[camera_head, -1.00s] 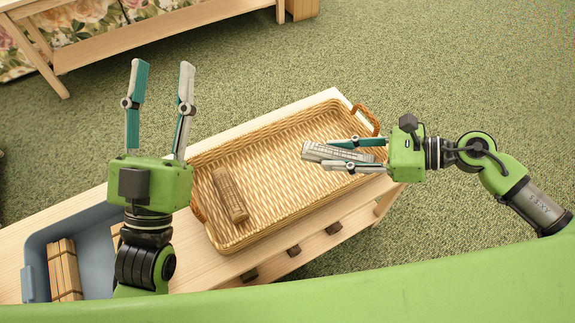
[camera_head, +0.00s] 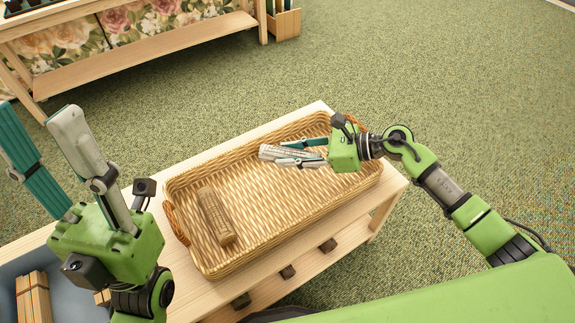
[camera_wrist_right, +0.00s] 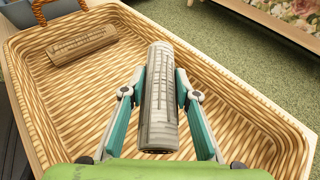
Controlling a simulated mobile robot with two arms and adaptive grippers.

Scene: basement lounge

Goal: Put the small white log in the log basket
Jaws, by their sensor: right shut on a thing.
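The small white log (camera_head: 283,153) is pale grey-white with darker bark marks. My right gripper (camera_head: 300,153) is shut on it and holds it over the right half of the wicker log basket (camera_head: 255,244). In the right wrist view the white log (camera_wrist_right: 160,95) sits lengthwise between both fingers of the right gripper (camera_wrist_right: 160,95), with the basket floor (camera_wrist_right: 95,100) below. I cannot tell how high it is. A brown log (camera_head: 215,215) lies in the left part of the basket. My left gripper (camera_head: 52,150) is open and empty, left of the basket.
The basket stands on a light wooden table (camera_head: 318,109). A blue-grey bin (camera_head: 62,262) with wooden pieces (camera_head: 33,296) is at the lower left. A wooden shelf unit (camera_head: 140,65) stands at the back. Green carpet on the right is clear.

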